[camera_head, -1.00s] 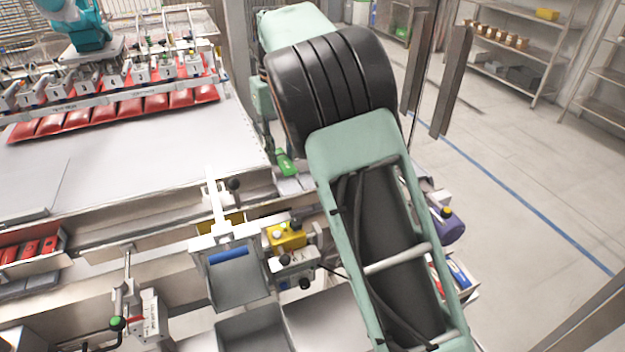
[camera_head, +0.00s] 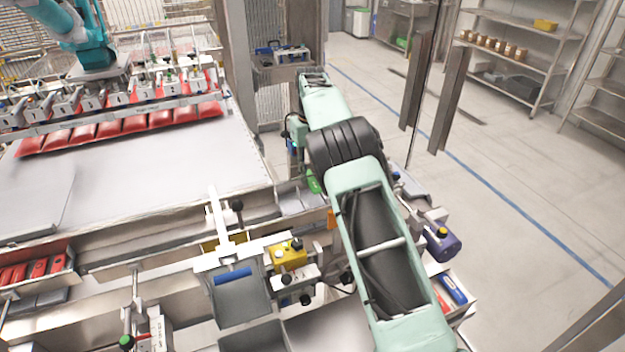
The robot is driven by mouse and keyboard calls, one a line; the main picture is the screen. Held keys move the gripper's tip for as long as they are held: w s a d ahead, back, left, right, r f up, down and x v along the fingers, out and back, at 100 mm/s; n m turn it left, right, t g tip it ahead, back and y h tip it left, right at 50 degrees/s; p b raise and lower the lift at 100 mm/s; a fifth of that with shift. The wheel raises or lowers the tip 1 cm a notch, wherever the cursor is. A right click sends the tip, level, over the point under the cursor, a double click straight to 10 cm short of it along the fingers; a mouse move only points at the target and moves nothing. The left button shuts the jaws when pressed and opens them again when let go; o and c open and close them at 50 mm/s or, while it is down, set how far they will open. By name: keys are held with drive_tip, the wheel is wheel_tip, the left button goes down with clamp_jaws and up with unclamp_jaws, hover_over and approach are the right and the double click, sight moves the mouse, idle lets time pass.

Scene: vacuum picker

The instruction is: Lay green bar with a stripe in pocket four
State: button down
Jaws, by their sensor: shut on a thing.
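My arm reaches away from me, and my gripper (camera_head: 303,160) hangs low beyond the elbow, small and partly hidden by my arm. It is shut on a bright green piece (camera_head: 313,182), which I take for the green bar. No stripe can be made out at this size. The held piece shows just left of my arm, near the right end of the metal rail. I cannot tell its height above the surface. I cannot pick out pocket four, as no pocket number is readable.
A grey tray (camera_head: 240,308) with a blue bar (camera_head: 233,272) stands at front centre, beside a yellow box (camera_head: 289,254). A purple cylinder (camera_head: 443,243) is right of my arm. Red pouches (camera_head: 128,127) lie under a picker row at the back left. The pale table is largely clear.

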sight(312, 176)
drive_tip(key=shift+w+d+f, duration=0.3)
drive_tip(key=shift+w+f, duration=0.05)
drive_tip(key=shift+f, duration=0.15)
drive_tip(key=shift+f+p, duration=0.35)
drive_tip(key=shift+f, duration=1.15)
drive_tip(key=shift+f, duration=0.1)
drive_tip(key=shift+f, duration=0.55)
drive_tip(key=c, duration=1.7)
unclamp_jaws()
drive_tip(key=shift+o, duration=0.2)
drive_tip(key=shift+r, duration=0.1)
wheel_tip(312, 176, up, 12)
drive_tip(key=shift+w+r, duration=0.1)
drive_tip(key=shift+r, duration=0.45)
